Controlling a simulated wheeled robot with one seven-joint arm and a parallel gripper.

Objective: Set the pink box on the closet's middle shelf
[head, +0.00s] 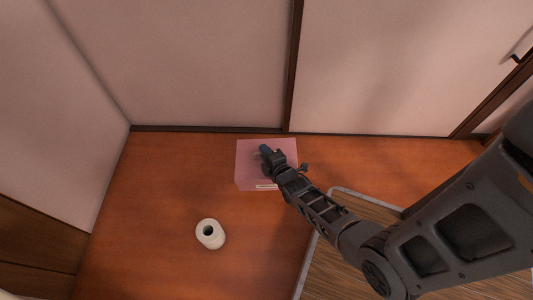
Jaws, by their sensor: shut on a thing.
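The pink box (249,173) is in the middle of the head view, on or just above the orange-brown wooden surface near the back wall. I cannot tell whether it touches the surface. My gripper (265,155) is over the box's top and shut on it. The fingertips are small and partly hidden by the wrist. No closet shelf can be made out with certainty in this view.
A white paper roll (210,234) stands on the wooden surface in front and to the left. A light-edged frame (306,262) lies under my arm at right. Pale panels (190,65) with dark trim close off the back. The left part of the surface is clear.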

